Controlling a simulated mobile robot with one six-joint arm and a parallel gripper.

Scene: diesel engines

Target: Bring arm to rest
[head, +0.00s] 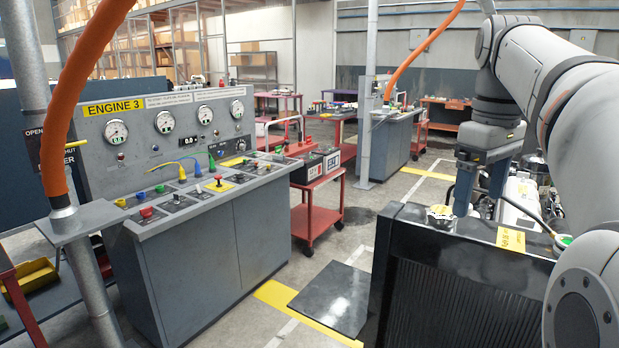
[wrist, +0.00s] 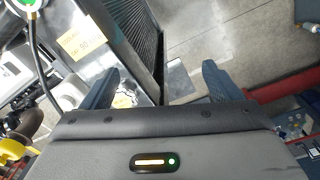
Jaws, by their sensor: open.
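My arm (head: 570,90) reaches in from the right in the head view, with its wrist bent downward. My gripper (head: 480,200) points down above the top of the black radiator (head: 420,290). Its two blue-grey fingers are apart in the wrist view (wrist: 160,82), with nothing held between them. A silver cap (head: 440,216) sits on the radiator top, just left of the fingers in the head view. In the wrist view the radiator top (wrist: 92,25) lies below the left finger. I cannot tell the exact gap between fingertips and radiator.
A grey engine console (head: 215,235) with gauges stands at left, beside an orange hose (head: 75,90) on a post. A red cart (head: 318,200) stands behind it. Engine parts and a hose (head: 530,212) lie close right of my gripper. A dark plate (head: 332,298) lies on the floor.

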